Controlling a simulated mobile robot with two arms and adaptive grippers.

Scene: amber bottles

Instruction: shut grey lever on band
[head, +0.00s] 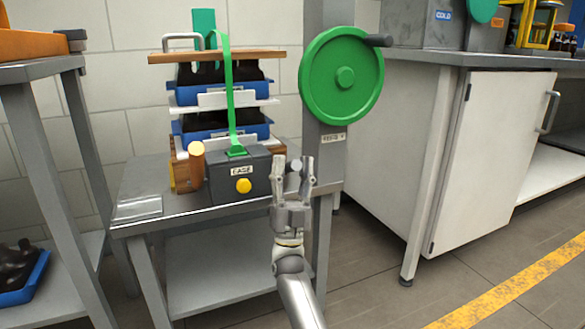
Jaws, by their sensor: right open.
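A green band (231,95) runs over the wooden top board (215,56) of a stack of blue trays (222,92) and down into a dark grey box (232,178) labelled EASE, with a yellow button (243,186). My right gripper (294,166) is open, just right of the box. A light grey round end (296,164) shows between its fingers; it looks like the grey lever's end, but the rest of it is hidden and I cannot tell whether the fingers touch it. My left gripper is out of view.
The box and stack stand on a grey metal table (137,208). A green handwheel (342,76) on a grey post rises behind right. A white cabinet (490,140) is at right.

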